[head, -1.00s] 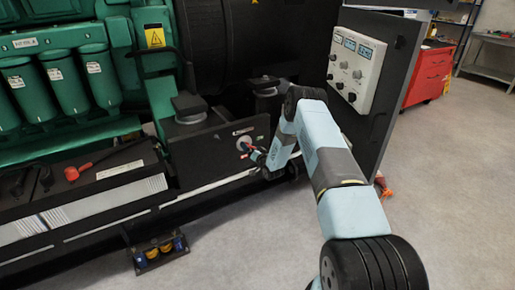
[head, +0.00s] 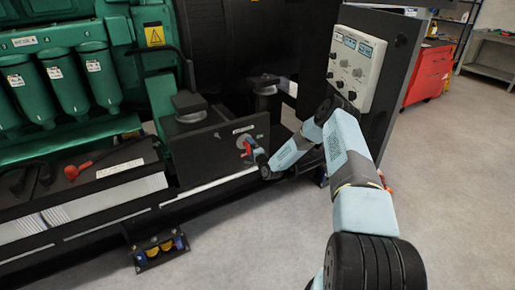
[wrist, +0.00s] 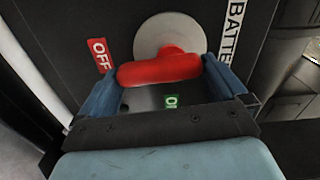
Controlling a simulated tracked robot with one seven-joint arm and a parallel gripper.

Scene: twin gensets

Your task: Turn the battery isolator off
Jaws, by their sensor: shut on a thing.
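The battery isolator is a red handle (wrist: 160,69) on a round grey disc (wrist: 168,34), set in a dark panel (head: 215,158). In the wrist view the handle lies nearly level, tilted a little. A red OFF label (wrist: 100,54) is to its upper left and a green label (wrist: 172,101), partly hidden, is below it. My gripper (wrist: 162,78) has its blue fingers on both ends of the handle and is shut on it. In the head view my gripper (head: 250,147) is at the panel, with the handle mostly hidden.
A grey control box (head: 354,68) on a dark cabinet stands to the right of the panel, close to my arm. Batteries with a red terminal cover (head: 76,170) sit at the left.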

